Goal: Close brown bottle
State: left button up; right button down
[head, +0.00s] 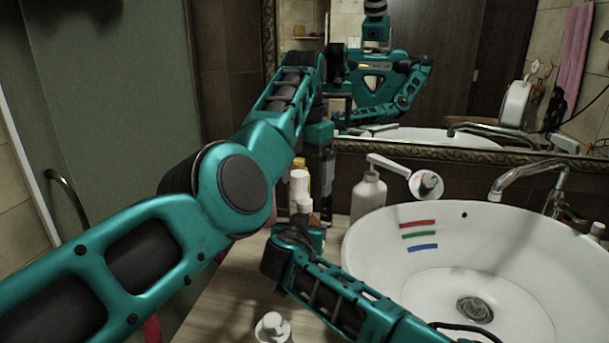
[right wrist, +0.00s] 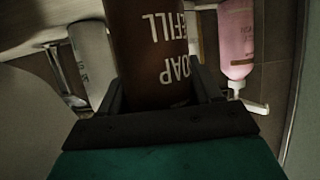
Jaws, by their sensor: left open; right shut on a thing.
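The brown bottle (right wrist: 158,60), with white "SOAP REFILL" lettering, stands out in the right wrist view between the fingers of my right gripper (right wrist: 160,88), which is shut on it. The bottle's top is outside that view, so I cannot see its cap or opening. In the head view my right gripper (head: 300,236) is low over the counter left of the basin, and the bottle is hidden or too unclear to pick out. My left gripper (head: 327,195) is open and points down just above the right one. Its fingertips are dark and hard to make out.
A white pump bottle (head: 368,195) stands beside the basin (head: 375,245). The faucet (head: 530,175) is right.

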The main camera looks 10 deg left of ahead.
aim_at(304, 201)
pick_arm(q)
jog(key=shift+f, duration=0.1)
dwell(0.3)
notch_tip(304, 201, down, 5)
jog(key=shift+r, duration=0.1)
notch_tip(304, 201, up, 9)
jog(key=shift+f, duration=0.1)
jog(key=w+a+r+m+t+y, duration=0.3)
jog(key=w+a+r+t+y, duration=0.3)
jog(key=w+a, duration=0.5)
jog(key=w+a+r+m+t+y, duration=0.3)
jog(key=a+r+m+t, duration=0.3)
jog(key=r, duration=0.7)
jog(key=shift+a+r+t, duration=0.15)
jog(key=shift+a+t, duration=0.35)
jog(key=shift+a, duration=0.5)
